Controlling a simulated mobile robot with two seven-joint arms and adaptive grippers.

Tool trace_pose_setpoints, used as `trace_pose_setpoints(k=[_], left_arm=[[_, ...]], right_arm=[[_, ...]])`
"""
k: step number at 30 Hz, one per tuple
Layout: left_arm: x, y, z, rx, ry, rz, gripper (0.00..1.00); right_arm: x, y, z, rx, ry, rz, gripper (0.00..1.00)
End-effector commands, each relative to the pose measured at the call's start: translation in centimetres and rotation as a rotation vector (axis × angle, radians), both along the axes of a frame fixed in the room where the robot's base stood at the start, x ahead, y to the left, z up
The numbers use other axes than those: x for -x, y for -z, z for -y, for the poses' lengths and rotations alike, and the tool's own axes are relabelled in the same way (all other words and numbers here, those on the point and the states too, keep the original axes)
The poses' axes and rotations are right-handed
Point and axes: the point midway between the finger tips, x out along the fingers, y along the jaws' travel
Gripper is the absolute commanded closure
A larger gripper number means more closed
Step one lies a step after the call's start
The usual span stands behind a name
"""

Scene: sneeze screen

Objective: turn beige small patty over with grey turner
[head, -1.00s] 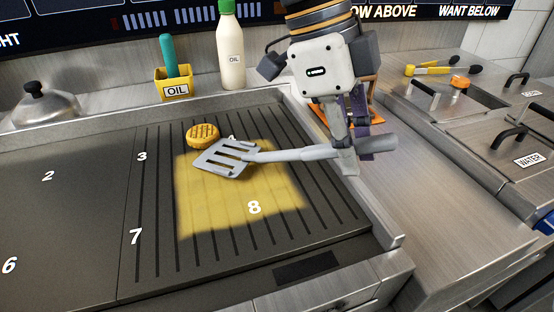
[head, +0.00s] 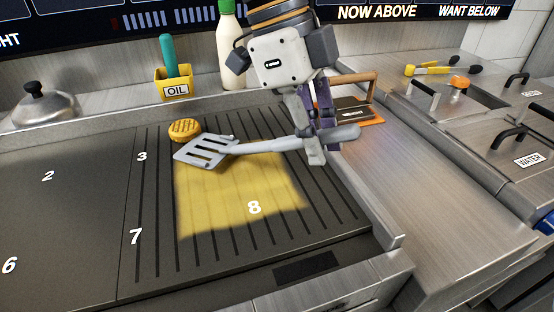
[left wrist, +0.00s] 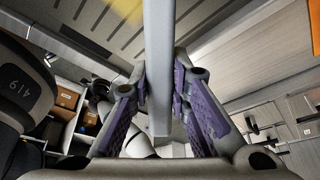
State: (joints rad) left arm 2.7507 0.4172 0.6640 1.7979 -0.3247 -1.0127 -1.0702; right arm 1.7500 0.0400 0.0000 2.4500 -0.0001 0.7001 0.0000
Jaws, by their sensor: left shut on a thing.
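My left gripper (head: 317,148) is shut on the turner's handle, above the ridged grill. In the left wrist view the handle (left wrist: 158,60) passes between the purple-padded fingers of the gripper (left wrist: 160,112). My right gripper is not in view.
A yellow oil box (head: 174,84) and a white oil bottle (head: 230,60) stand behind the grill. A metal dome (head: 41,104) sits at the back left. A wooden-handled press (head: 350,105) lies right of my gripper. The yellow-lit grill area (head: 240,195) is clear.

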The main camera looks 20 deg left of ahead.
Motion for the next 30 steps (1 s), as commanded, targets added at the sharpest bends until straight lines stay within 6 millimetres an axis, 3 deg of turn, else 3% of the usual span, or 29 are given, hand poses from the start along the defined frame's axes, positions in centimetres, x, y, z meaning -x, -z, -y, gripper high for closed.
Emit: trace_pose_setpoints(k=[7, 20, 30], left_arm=[[-0.2, 0.0, -1.6, -0.001, 0.0, 0.001, 1.0], [-0.2, 0.0, -2.1, -0.001, 0.0, 0.002, 1.0], [-0.5, -0.1, -4.5, 0.0, 0.0, 0.002, 1.0]], right_arm=[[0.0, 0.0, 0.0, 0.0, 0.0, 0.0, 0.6], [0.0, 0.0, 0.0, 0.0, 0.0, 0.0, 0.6], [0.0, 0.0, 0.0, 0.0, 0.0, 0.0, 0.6]])
